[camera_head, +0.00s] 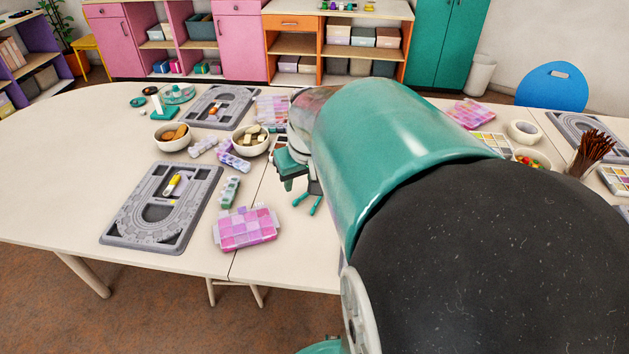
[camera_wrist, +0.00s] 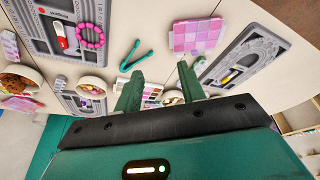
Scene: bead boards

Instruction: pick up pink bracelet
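The pink bracelet (camera_wrist: 90,36), a ring of bright pink beads, lies at the upper left of the wrist view. It is on or against the right side of a grey bead board (camera_wrist: 38,30), next to a red-and-white tube (camera_wrist: 60,36). In the head view I cannot see the bracelet; my arm covers much of the table. My gripper (camera_wrist: 158,84) has its two green fingers spread apart with nothing between them. It is above the table and apart from the bracelet. In the head view my gripper (camera_head: 293,167) shows partly beside my arm.
Teal pliers (camera_wrist: 136,56) lie near the bracelet. A pink bead box (camera_wrist: 193,37) and another grey board (camera_wrist: 243,62) lie to the right. In the head view, bowls (camera_head: 172,137), a nearer board (camera_head: 125,222) and a pink box (camera_head: 245,229) occupy the left table. Its far left is clear.

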